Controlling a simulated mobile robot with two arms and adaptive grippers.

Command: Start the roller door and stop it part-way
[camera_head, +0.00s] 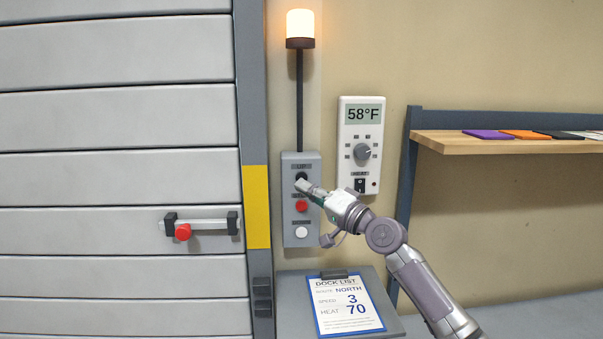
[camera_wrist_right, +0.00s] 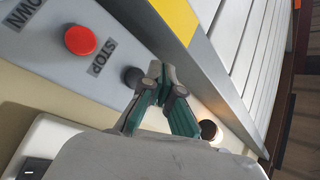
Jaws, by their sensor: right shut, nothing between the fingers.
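The grey control box (camera_head: 289,215) on the wall has a dark top button (camera_head: 301,176), a red button (camera_head: 302,206) and a white button (camera_head: 302,232). My right gripper (camera_head: 303,184) is shut and empty, its tips at the dark button. In the right wrist view the gripper (camera_wrist_right: 157,72) is beside the dark button (camera_wrist_right: 131,77); contact cannot be told. The red button (camera_wrist_right: 80,40) shows there near a STOP label. The grey roller door (camera_head: 110,120) fills the left; panels span the visible opening. Its bottom edge is out of view. My left gripper is not in view.
A lit lamp (camera_head: 300,28) stands above the box. A 58°F thermostat (camera_head: 347,142) hangs to its right. A dock list clipboard (camera_head: 345,305) lies below. A wooden shelf (camera_head: 500,146) is at right. The door has a red-knobbed handle (camera_head: 205,225).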

